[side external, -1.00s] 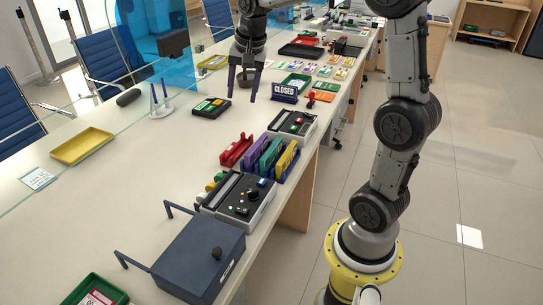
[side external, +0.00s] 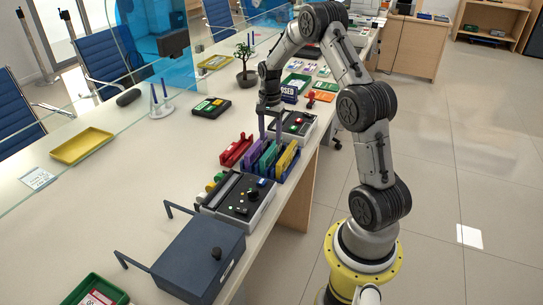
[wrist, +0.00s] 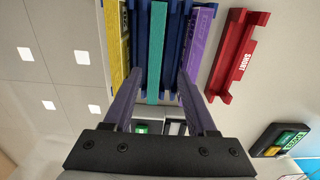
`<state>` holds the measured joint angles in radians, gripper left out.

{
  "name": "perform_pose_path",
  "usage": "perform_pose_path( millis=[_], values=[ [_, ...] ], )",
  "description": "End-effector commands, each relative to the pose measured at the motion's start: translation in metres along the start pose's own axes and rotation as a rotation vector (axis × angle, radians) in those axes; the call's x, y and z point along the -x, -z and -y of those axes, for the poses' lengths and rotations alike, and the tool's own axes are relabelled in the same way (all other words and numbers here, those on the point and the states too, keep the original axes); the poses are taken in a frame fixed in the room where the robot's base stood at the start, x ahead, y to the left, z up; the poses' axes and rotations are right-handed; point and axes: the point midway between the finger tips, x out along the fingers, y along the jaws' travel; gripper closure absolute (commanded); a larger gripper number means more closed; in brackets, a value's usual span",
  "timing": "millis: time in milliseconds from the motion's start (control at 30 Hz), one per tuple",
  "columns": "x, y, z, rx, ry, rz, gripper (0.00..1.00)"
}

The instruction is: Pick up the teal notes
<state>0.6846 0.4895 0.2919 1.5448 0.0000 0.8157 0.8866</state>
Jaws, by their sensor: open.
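The teal notes (side external: 269,157) stand upright in a blue rack (side external: 291,172), between the purple notes (side external: 252,150) and the yellow notes (side external: 286,158). In the wrist view the teal notes (wrist: 157,45) run between my two fingers, with yellow notes (wrist: 116,45) on the left and purple notes (wrist: 199,45) on the right. My gripper (side external: 270,143) is open and points down over the rack. In the wrist view my gripper (wrist: 159,72) has its fingertips on either side of the teal strip, with gaps. I cannot tell whether the tips reach below its top edge.
A red holder marked SHORT (wrist: 240,55) stands close beside the rack; it also shows in the side view (side external: 236,150). A grey device (side external: 240,200) sits in front, and another (side external: 300,127) behind. A dark box (side external: 200,250) is nearer.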

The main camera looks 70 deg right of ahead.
Motion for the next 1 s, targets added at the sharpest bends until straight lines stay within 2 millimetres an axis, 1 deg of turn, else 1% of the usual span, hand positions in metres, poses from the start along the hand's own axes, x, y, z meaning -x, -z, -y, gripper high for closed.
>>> perform_pose_path(
  millis=[33, 267, 433, 567, 667, 867, 967, 1000],
  values=[
    [-0.006, 0.000, 0.000, 0.001, -0.001, 0.001, 0.43],
    [-0.021, -0.003, -0.003, 0.001, -0.003, 0.003, 0.43],
    [-0.045, -0.008, -0.009, 0.001, -0.003, 0.003, 0.43],
    [-0.059, -0.006, -0.008, 0.001, -0.001, 0.001, 0.43],
    [-0.064, -0.006, -0.008, 0.001, -0.001, 0.001, 0.43],
    [-0.064, -0.006, -0.008, 0.001, 0.000, 0.000, 0.43],
    [-0.064, -0.006, -0.008, 0.001, 0.000, 0.000, 0.59],
    [-0.064, -0.006, -0.008, 0.001, 0.000, 0.000, 0.66]
  ],
)
